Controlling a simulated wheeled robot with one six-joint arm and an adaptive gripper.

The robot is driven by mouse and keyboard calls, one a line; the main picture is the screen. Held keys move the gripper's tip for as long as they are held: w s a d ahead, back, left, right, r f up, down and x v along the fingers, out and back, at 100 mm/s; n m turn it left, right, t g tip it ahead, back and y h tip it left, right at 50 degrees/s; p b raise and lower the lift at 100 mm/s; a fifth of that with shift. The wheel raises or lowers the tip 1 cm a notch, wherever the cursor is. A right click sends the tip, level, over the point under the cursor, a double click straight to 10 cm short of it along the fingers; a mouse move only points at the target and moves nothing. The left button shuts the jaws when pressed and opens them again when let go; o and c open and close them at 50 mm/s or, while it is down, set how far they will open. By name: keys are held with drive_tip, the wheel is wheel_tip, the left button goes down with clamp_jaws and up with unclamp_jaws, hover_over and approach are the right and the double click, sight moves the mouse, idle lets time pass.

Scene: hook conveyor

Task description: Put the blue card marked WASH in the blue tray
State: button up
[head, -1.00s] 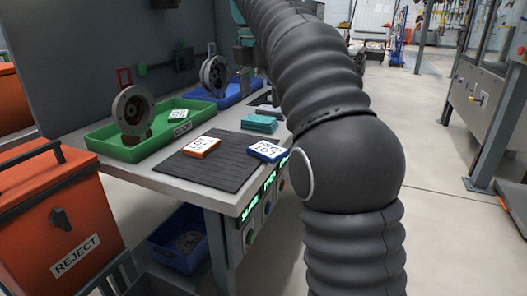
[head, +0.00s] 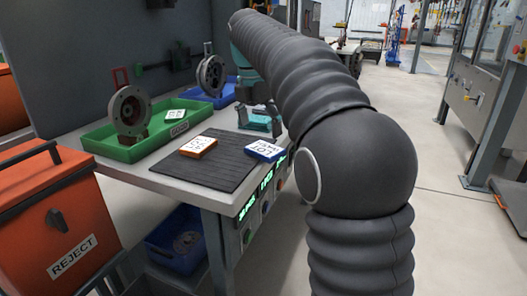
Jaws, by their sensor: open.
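A blue card (head: 266,151) with a white face lies at the right edge of the dark mat; its print is too small to read surely. The blue tray (head: 224,101) is at the back of the bench, partly hidden behind a round metal part (head: 211,76). I cannot tell whether the fingers touch the teal stack.
An orange card (head: 198,147) lies on the mat (head: 215,172). A green tray (head: 110,148) holds a flanged part (head: 131,110) and a white-faced card (head: 174,115). A blue bin (head: 165,249) sits below the bench. An orange reject box (head: 50,215) stands at left.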

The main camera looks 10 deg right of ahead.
sight(265, 148)
drive_tip(key=shift+w+d+f+b, duration=0.1)
drive_tip(key=shift+d+f+b, duration=0.1)
drive_tip(key=shift+f, duration=0.65)
drive_tip(key=shift+w+d+f+b, duration=0.1)
drive_tip(key=shift+d+f, duration=0.05)
drive_tip(key=shift+f, duration=0.65)
drive_tip(key=shift+w+d+f+b, duration=0.1)
drive_tip(key=shift+d+f+b, duration=0.1)
drive_tip(key=shift+f, duration=0.65)
drive_tip(key=c, duration=0.7)
drive_tip(key=shift+s, duration=0.1)
drive_tip(key=shift+c, duration=0.4)
drive_tip(key=shift+f, duration=0.15)
drive_tip(key=shift+c, duration=0.4)
drive_tip(key=shift+r, duration=0.25)
drive_tip(key=shift+c, duration=0.7)
drive_tip(key=shift+d+r, duration=0.1)
drive_tip(key=shift+r, duration=0.25)
drive_tip(key=c, duration=0.6)
drive_tip(key=r, duration=0.2)
drive_tip(key=d+r+p, duration=0.1)
drive_tip(key=shift+w+r, duration=0.25)
drive_tip(key=shift+r, duration=0.15)
clamp_jaws()
drive_tip(key=w+d+r, duration=0.3)
drive_tip(key=d+r, duration=0.3)
drive_tip(key=d, duration=0.4)
drive_tip(key=shift+r, duration=0.15)
